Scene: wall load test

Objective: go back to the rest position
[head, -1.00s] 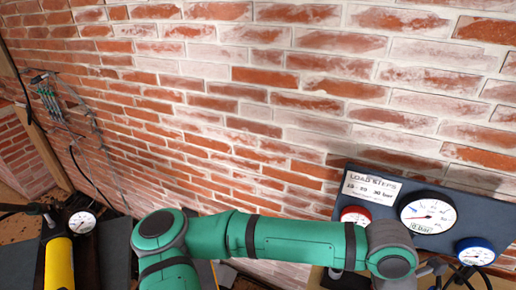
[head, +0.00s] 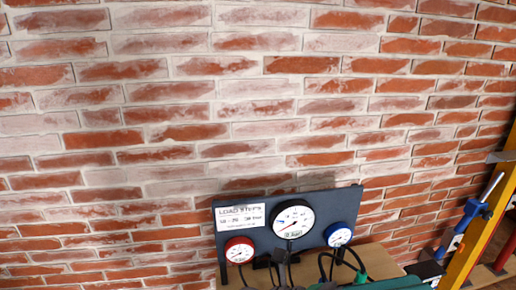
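My gripper is not in view in the head view. Only a small green piece of my own arm shows at the bottom edge, right of the middle. Whether the gripper is open or shut is hidden.
A brick wall (head: 180,120) fills most of the view. A dark gauge panel (head: 345,204) with a "LOAD STEPS" label (head: 240,217), a large white dial (head: 292,219), a red-rimmed gauge (head: 239,250) and a blue-rimmed gauge (head: 339,235) stands on a wooden surface (head: 382,260). A yellow post (head: 484,232) and a blue tool (head: 463,226) are at right.

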